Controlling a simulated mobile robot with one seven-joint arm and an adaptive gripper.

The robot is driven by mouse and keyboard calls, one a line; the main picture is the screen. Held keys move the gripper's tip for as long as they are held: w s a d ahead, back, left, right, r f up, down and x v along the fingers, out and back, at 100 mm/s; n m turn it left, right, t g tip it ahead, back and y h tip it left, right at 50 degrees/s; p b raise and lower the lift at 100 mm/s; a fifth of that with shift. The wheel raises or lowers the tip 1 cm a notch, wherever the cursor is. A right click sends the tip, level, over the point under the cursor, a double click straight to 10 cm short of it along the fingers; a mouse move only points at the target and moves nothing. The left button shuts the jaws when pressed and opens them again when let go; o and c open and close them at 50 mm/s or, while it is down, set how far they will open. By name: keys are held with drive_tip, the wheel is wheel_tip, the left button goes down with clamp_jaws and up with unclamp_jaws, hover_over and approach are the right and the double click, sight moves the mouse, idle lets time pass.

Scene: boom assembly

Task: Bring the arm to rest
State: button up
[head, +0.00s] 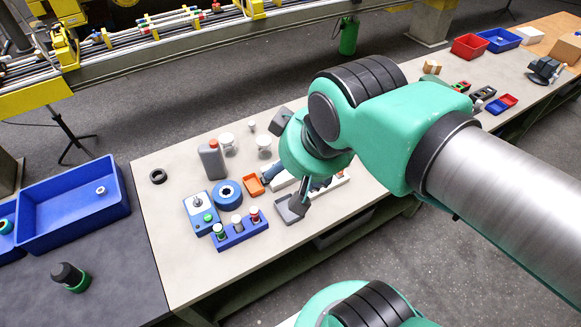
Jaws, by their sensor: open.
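My gripper (299,204) hangs below my green arm, pointing down over the near part of the grey workbench (200,283). It is seen from behind and small, with the wrist and arm hiding part of it. It is open, and I see nothing held in it. Under or beside its tips is a shallow grey tray (284,213); whether they touch cannot be told. My arm reaches in from the right side across the bench.
Left of my gripper are a blue rack (238,238) with coloured-top pieces, a blue ring (227,193), an orange tray (253,184) and a grey bottle (211,160). A white slotted piece (338,183) is partly behind the wrist. The bench's front left is clear.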

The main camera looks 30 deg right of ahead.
drive_tip(key=shift+f, duration=0.1)
wheel_tip(320, 180, down, 7)
drive_tip(key=b, duration=0.7)
